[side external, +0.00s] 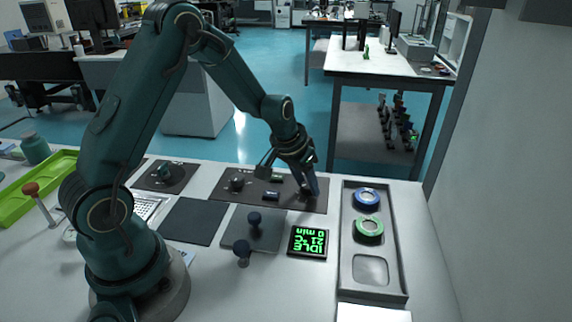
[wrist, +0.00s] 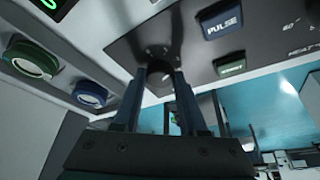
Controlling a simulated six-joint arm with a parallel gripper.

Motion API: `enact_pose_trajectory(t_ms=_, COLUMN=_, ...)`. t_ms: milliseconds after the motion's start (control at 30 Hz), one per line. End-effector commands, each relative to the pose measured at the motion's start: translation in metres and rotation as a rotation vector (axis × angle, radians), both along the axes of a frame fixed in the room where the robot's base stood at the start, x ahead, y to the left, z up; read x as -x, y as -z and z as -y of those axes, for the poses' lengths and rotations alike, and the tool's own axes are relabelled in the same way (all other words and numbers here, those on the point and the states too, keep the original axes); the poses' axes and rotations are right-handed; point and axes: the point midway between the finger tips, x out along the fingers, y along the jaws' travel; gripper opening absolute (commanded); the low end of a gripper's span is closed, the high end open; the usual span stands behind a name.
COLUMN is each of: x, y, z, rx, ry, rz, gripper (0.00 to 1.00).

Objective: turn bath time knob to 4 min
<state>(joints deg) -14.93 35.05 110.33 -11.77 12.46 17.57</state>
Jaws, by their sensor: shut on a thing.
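My gripper (side external: 308,191) reaches down to the right end of the dark control panel (side external: 228,192). In the wrist view its two fingers (wrist: 160,76) are on either side of a dark round knob (wrist: 158,58), shut on it. Small markings ring this knob, too small to read. In the side view the knob is mostly hidden by the fingers. A black display (side external: 308,242) in front of the panel shows green text, upside down, reading IDLE, 21 °C and 0 min.
A PULSE button (wrist: 219,18) and a green button (wrist: 231,67) sit beside the knob. A grey tray (side external: 347,270) with a blue-ringed jar (side external: 367,198) and a green-ringed jar (side external: 369,230) stands right. A plate with dark knobs (side external: 254,218) lies in front of the panel.

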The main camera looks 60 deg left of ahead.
Motion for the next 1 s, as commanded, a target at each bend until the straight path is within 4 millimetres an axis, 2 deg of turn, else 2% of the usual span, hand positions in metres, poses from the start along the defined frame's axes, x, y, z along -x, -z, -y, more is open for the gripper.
enact_pose_trajectory(t_ms=67, x=0.000, y=0.000, z=0.000, rx=-0.001, ry=0.000, rz=0.000, gripper=0.00)
enact_pose_trajectory(t_ms=100, x=0.000, y=0.000, z=0.000, rx=-0.001, ry=0.000, rz=0.000, gripper=0.57)
enact_pose_trajectory(t_ms=133, x=0.000, y=0.000, z=0.000, rx=-0.001, ry=0.000, rz=0.000, gripper=0.68)
enact_pose_trajectory(t_ms=167, x=0.000, y=0.000, z=0.000, rx=0.000, ry=0.000, rz=0.000, gripper=0.72)
enact_pose_trajectory(t_ms=533, x=0.001, y=-0.004, z=0.000, rx=0.000, ry=0.000, rz=0.001, gripper=0.72)
enact_pose_trajectory(t_ms=1000, x=0.018, y=-0.046, z=0.002, rx=0.000, ry=0.000, rz=0.002, gripper=0.72)
